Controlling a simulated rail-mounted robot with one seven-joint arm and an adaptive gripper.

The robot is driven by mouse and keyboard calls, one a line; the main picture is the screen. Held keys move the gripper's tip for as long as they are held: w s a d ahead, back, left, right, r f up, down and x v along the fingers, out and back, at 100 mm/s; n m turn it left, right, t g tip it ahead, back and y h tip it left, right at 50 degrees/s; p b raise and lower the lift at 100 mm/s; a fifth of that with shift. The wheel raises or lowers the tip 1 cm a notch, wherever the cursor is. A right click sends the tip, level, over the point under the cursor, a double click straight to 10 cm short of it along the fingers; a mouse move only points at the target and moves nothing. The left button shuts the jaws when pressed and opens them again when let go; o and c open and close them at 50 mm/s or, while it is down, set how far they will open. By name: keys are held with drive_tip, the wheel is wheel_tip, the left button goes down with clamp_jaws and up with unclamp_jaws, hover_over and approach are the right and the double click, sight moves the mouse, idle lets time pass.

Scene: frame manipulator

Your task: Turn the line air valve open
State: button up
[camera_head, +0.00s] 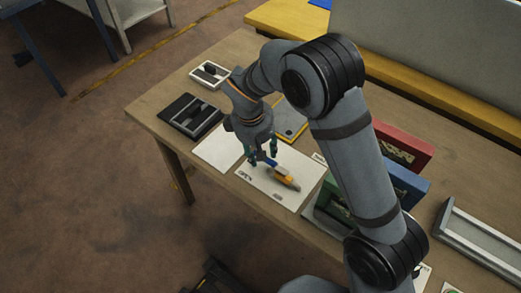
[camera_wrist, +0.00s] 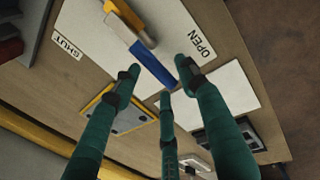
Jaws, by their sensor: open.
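The air valve (camera_head: 285,178) has an orange-yellow body (camera_wrist: 143,36) and a blue lever (camera_wrist: 153,64). It sits on a white plate (camera_head: 311,172) on the bench. The plate has an OPEN label (camera_wrist: 201,42) and a SHUT label (camera_wrist: 67,47). In the wrist view, the lever runs from the body toward my fingers, its free end nearer OPEN than SHUT. My gripper (camera_head: 262,157) is open above the lever end. Its green fingers (camera_wrist: 162,80) spread around that end in the wrist view; I cannot tell whether any touches it.
A blank white sheet (camera_head: 218,149) lies left of the plate. Beyond are a black tray (camera_head: 190,117), a white-framed box (camera_head: 210,73) and a yellow-edged panel (camera_head: 290,120). Red (camera_head: 405,146) and blue (camera_head: 408,188) boxes stand right of my arm.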

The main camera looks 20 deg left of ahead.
wheel_tip(320, 180, up, 12)
drive_tip(key=s, duration=0.2)
drive_tip(key=shift+a, duration=0.3)
drive_tip(key=shift+s+f, duration=0.1)
drive_tip(key=shift+f, duration=0.05)
drive_tip(key=f, duration=0.4)
drive_tip(key=w+f, duration=0.1)
drive_tip(key=f, duration=0.3)
drive_tip(key=w+f, duration=0.1)
drive_tip(key=f, duration=0.3)
drive_tip(key=shift+w+d, duration=0.15)
drive_tip(key=shift+d, duration=0.2)
drive_tip(key=shift+w+r, duration=0.1)
drive_tip(key=shift+w, duration=0.05)
drive_tip(key=shift+r, duration=0.1)
